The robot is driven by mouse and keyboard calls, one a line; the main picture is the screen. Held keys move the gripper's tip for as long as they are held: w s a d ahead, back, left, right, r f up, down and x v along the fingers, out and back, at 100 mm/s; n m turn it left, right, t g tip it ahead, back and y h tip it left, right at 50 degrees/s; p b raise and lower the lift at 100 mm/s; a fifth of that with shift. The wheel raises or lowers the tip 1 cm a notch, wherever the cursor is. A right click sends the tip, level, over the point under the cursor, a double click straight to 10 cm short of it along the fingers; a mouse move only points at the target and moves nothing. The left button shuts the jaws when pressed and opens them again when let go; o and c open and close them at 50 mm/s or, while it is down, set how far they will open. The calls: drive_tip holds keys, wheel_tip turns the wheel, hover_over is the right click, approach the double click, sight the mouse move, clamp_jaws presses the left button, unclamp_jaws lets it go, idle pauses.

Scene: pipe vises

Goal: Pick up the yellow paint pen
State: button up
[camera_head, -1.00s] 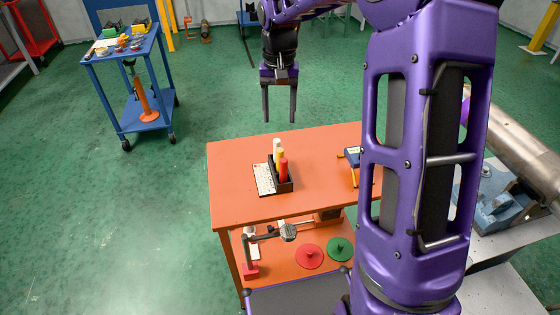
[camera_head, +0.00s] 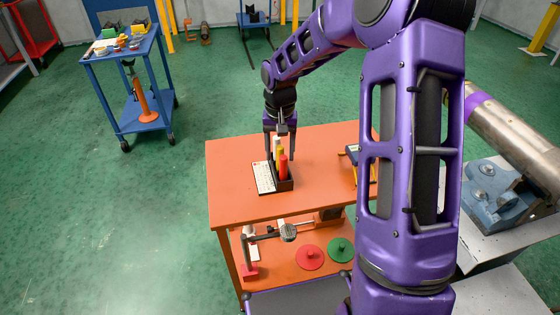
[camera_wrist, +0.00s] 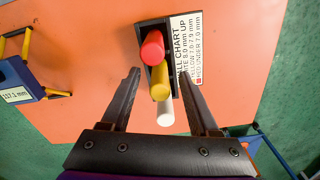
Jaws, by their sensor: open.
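The yellow paint pen (camera_wrist: 160,82) stands in a black holder (camera_wrist: 142,36) between a red pen (camera_wrist: 153,46) and a white pen (camera_wrist: 165,113). In the head view the yellow pen (camera_head: 279,153) shows only partly, behind the red pen (camera_head: 284,168). My gripper (camera_wrist: 165,86) is open and empty, pointing down, with one finger on each side of the pen row. In the head view my gripper (camera_head: 280,155) is low over the orange table, around the holder's far end. I cannot tell whether the fingers touch anything.
The holder stands on an orange table (camera_head: 235,203) beside a printed chart card (camera_head: 264,178). A blue gauge with yellow legs (camera_head: 353,153) stands to the right, partly behind my arm. The table's left side is clear. A lower shelf holds red and green discs (camera_head: 310,257).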

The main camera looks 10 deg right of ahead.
drive_tip(key=shift+f, duration=0.1)
clamp_jaws()
idle(0.4)
